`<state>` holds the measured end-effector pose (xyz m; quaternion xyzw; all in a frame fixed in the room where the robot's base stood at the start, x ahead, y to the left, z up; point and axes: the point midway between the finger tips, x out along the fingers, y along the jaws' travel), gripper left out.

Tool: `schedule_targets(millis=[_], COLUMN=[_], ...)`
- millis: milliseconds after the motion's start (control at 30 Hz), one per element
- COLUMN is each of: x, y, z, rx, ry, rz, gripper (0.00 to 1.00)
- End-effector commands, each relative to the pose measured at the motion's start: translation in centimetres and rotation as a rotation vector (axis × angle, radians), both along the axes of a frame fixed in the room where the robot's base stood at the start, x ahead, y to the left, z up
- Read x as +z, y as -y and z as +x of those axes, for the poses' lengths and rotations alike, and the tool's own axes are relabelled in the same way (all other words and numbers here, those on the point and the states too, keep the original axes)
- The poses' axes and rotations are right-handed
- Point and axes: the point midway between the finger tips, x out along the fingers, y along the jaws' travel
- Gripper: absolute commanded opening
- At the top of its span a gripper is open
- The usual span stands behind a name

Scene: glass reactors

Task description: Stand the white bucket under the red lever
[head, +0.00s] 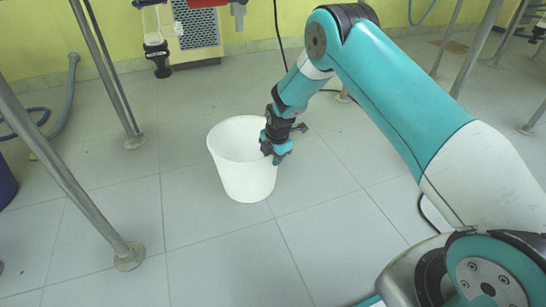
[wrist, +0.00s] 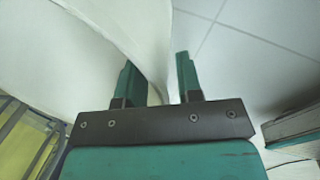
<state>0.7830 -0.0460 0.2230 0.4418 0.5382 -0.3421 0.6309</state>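The white bucket (head: 247,180) stands upright and empty on the tiled floor in the middle of the head view. My gripper (head: 277,155) is at the right side of its rim, pointing down. In the wrist view, the bucket's pale wall (wrist: 125,25) runs in between the two fingers of my gripper (wrist: 162,75). The fingers are apart, with a narrow gap showing beside the right finger, so the gripper looks open around the wall. A red part (head: 207,3), perhaps the red lever, is cut off by the top edge of the head view.
Metal stand legs rise at the left (head: 75,185) and upper right (head: 476,48). A dark-tipped outlet (head: 158,55) and a grey vented box (head: 198,30) are near the yellow wall. A hose (head: 68,105) lies at the left. The floor in front of the bucket is clear.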

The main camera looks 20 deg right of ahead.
Motion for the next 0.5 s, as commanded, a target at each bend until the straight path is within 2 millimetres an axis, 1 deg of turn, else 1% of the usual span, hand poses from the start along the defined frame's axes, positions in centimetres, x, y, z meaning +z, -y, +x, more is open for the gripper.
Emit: schedule_targets(millis=[33,200,333,400,500], x=[1.8,5.7,8.0,8.9,9.8], y=[0.0,0.2,0.3,0.4,0.4], z=[-0.1,-0.9,-1.4,-1.6,-1.8], rx=[0.000,0.000,0.000,0.000,0.000], ry=[0.002,0.002,0.001,0.001,0.001], rz=[0.000,0.001,0.000,0.000,0.000], gripper=[0.33,0.33,0.33,0.33,0.33])
